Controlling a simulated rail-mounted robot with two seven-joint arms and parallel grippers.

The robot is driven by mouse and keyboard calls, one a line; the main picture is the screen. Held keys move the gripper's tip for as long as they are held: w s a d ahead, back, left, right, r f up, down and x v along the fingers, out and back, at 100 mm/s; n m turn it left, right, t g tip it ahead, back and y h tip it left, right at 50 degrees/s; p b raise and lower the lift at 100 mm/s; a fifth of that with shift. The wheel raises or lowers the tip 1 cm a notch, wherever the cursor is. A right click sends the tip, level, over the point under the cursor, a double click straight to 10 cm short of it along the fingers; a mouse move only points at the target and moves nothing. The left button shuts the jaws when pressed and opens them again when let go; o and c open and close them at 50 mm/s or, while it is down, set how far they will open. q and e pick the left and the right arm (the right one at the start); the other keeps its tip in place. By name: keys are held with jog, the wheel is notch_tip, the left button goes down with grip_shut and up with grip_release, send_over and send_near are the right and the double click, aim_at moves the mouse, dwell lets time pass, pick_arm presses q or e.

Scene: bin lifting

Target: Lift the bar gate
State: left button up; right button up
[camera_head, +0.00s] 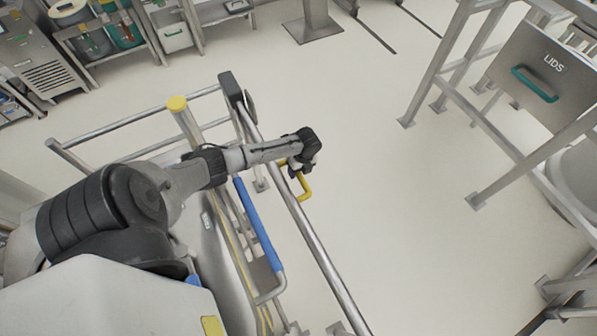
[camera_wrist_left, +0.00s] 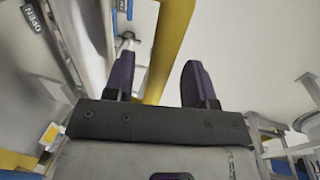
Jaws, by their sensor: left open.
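The bar gate (camera_head: 318,245) is a long grey metal bar that runs from a dark bracket at the back down to the bottom edge of the head view. A yellow handle (camera_head: 306,189) sticks out from its far side. My left gripper (camera_head: 301,171) is at the bar beside this handle, and my arm hides part of both. In the left wrist view my left gripper (camera_wrist_left: 158,65) is open, with its two dark fingers apart. The yellow handle (camera_wrist_left: 172,40) shows between them; I cannot tell whether they touch it. My right gripper is in neither view.
A blue rail (camera_head: 258,225) stands on the near side of the bar. Railings and a yellow-capped post (camera_head: 177,104) are behind my arm. A metal frame with a bin marked LIDS (camera_head: 545,75) stands at the right. The floor (camera_head: 400,200) between is clear.

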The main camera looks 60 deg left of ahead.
pick_arm(q)
jog(key=shift+f, duration=0.35)
grip_shut()
dwell(0.4)
